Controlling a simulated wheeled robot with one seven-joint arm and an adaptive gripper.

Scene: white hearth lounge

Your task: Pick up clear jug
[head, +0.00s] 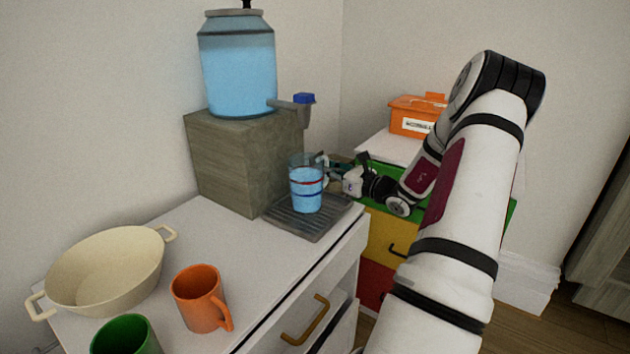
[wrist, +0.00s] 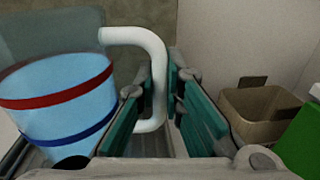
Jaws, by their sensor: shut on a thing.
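The clear jug (head: 306,190) stands on a dark ribbed drip tray (head: 285,220) below the dispenser's spout. It holds blue liquid and has a red and a blue band. In the wrist view the jug (wrist: 62,100) is at the left, with its white handle (wrist: 152,45) reaching between my fingers. My gripper (head: 328,165) is at the jug's right side in the head view. In the wrist view my gripper (wrist: 160,105) is shut on the handle, with a green-padded finger on each side. The jug's base is hidden in the wrist view.
A dispenser (head: 237,70) of blue liquid stands on a wooden block (head: 235,165), its spout (head: 290,105) just above the jug. An orange mug (head: 201,298), green mug (head: 125,338) and cream bowl (head: 105,270) stand at front left. An orange box (head: 412,117) sits behind my arm.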

